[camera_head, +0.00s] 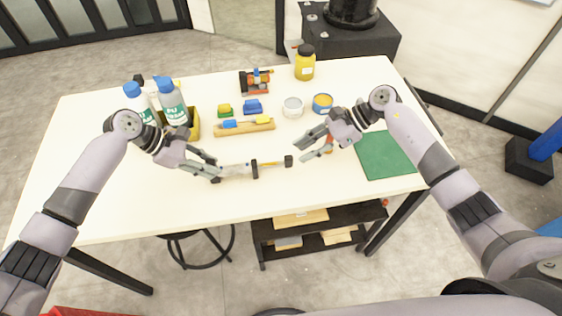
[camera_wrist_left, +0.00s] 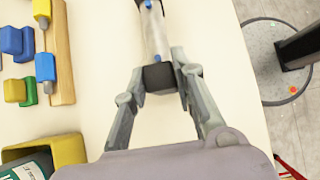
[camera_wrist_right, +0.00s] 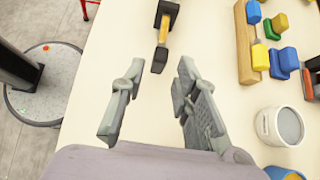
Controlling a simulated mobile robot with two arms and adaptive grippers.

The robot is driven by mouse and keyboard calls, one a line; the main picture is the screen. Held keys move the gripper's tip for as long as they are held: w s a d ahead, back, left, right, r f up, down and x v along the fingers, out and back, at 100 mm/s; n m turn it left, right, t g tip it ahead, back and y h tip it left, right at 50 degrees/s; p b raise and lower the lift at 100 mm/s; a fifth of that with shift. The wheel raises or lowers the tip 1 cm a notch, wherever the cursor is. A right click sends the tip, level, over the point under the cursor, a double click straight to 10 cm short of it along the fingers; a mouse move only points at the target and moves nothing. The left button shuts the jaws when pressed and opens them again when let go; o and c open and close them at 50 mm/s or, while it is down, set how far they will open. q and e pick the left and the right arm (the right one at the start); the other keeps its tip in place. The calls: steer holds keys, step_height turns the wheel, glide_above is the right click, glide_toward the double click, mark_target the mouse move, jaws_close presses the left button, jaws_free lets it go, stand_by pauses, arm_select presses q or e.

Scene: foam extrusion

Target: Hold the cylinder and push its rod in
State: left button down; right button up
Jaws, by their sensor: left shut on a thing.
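The cylinder (camera_head: 236,171) has a clear barrel with black end caps and lies level near the table's front middle. Its yellow rod (camera_head: 271,163) sticks out to the right and ends in a black knob (camera_head: 288,161). My left gripper (camera_head: 217,168) is shut on the black end cap (camera_wrist_left: 158,77) at the cylinder's left end; the clear barrel also shows in the left wrist view (camera_wrist_left: 153,38). My right gripper (camera_head: 313,147) is open and empty, to the right of the knob and apart from it. The right wrist view shows the knob (camera_wrist_right: 160,60) ahead, between the open fingers.
A wooden strip with blue and yellow blocks (camera_head: 244,129) lies behind the cylinder. White bottles (camera_head: 173,103) and a yellow bin (camera_head: 194,124) stand behind my left gripper. Cans (camera_head: 293,107) and a yellow jar (camera_head: 304,66) stand at the back. A green mat (camera_head: 385,156) lies right.

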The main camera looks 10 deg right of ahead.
mark_target(274, 163)
steer(key=shift+x, duration=2.05)
steer(key=shift+c, duration=0.3)
jaws_close()
